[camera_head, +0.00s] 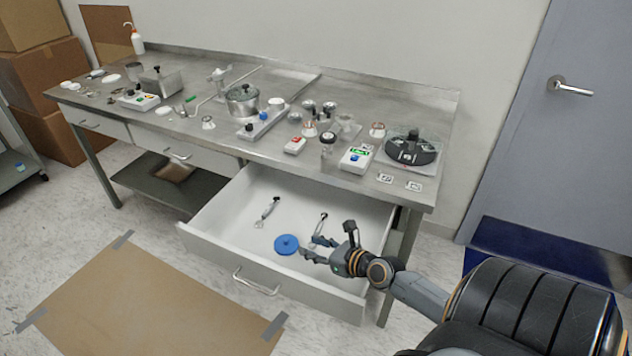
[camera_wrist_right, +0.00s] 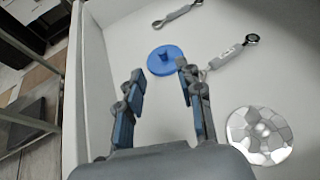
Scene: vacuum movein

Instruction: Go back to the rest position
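My right gripper (camera_head: 311,250) is over the open drawer (camera_head: 223,225), reaching in from the right. In the right wrist view my right gripper (camera_wrist_right: 160,85) has its fingers spread apart with nothing between them. A blue round lid with a knob (camera_head: 286,244) lies on the drawer floor just beyond the fingertips; it also shows in the right wrist view (camera_wrist_right: 165,60). Two grey-handled tools lie in the drawer, one at the back left (camera_head: 268,211) and one near the gripper (camera_head: 321,222). My left gripper is not in view.
A steel table (camera_head: 300,85) above the drawer carries a pot (camera_head: 242,100), switch boxes and a black round device (camera_head: 412,147). A silver faceted disc (camera_wrist_right: 260,135) lies in the drawer. Cardboard (camera_head: 150,305) is taped to the floor. A door (camera_head: 560,140) stands right.

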